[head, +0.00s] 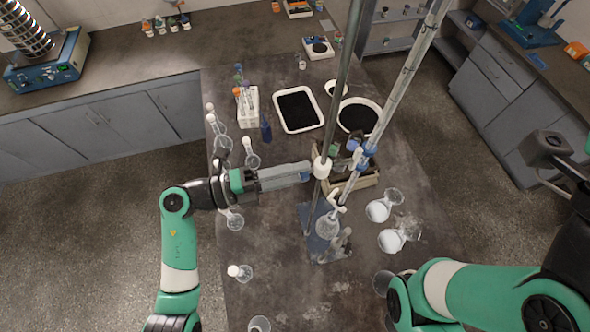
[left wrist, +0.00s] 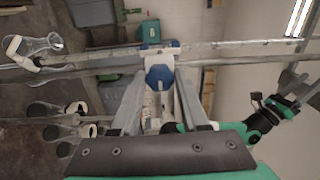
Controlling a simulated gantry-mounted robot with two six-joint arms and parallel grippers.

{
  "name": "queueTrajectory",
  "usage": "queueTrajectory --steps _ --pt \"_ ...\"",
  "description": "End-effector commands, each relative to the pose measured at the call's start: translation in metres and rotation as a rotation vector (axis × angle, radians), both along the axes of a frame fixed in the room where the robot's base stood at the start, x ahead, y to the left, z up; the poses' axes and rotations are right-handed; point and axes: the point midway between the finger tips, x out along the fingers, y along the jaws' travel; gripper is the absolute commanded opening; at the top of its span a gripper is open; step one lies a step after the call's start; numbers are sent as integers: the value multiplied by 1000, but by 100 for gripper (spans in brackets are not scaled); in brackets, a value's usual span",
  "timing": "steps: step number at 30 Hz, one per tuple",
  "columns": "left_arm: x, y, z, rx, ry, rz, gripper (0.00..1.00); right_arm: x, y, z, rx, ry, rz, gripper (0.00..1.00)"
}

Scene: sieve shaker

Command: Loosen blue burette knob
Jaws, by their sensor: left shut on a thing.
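The blue burette knob (left wrist: 160,76) shows between the fingertips in the left wrist view. It sits by a white clamp block (head: 322,168) on the grey stand rod (head: 343,90). My left gripper (head: 304,172) reaches in from the left and is shut on the knob, which the fingers mostly cover in the head view. The clear burette (head: 404,80) runs beside the rod, with blue clamp jaws (head: 364,155) around it. A white stopcock (head: 337,202) is at its lower end, above a flask (head: 327,227). My right arm shows at the lower right; its gripper is not clearly visible.
Flasks with white contents (head: 378,211) stand right of the burette. More flasks (head: 235,220) line the table's left edge. A black-filled tray (head: 299,110), a round dish (head: 358,116) and a tube rack (head: 248,106) stand behind. The front table is fairly clear.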

Motion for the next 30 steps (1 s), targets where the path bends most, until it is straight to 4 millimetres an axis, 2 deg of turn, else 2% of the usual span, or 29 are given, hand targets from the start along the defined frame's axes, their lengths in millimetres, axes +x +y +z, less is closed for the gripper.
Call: queueTrajectory --steps 11,12,16,26,30 --pt "0 0 0 -3 5 0 0 0 0 0 0 0 0 50" --pt "0 0 0 -3 5 0 48 0 0 0 0 0 0 50" --pt "0 0 0 -2 6 0 71 0 0 0 0 0 0 50" --pt "0 2 0 -2 5 1 73 0 0 -1 0 0 0 50" --pt "-5 17 -2 -1 4 4 73 0 0 -6 0 0 0 50"
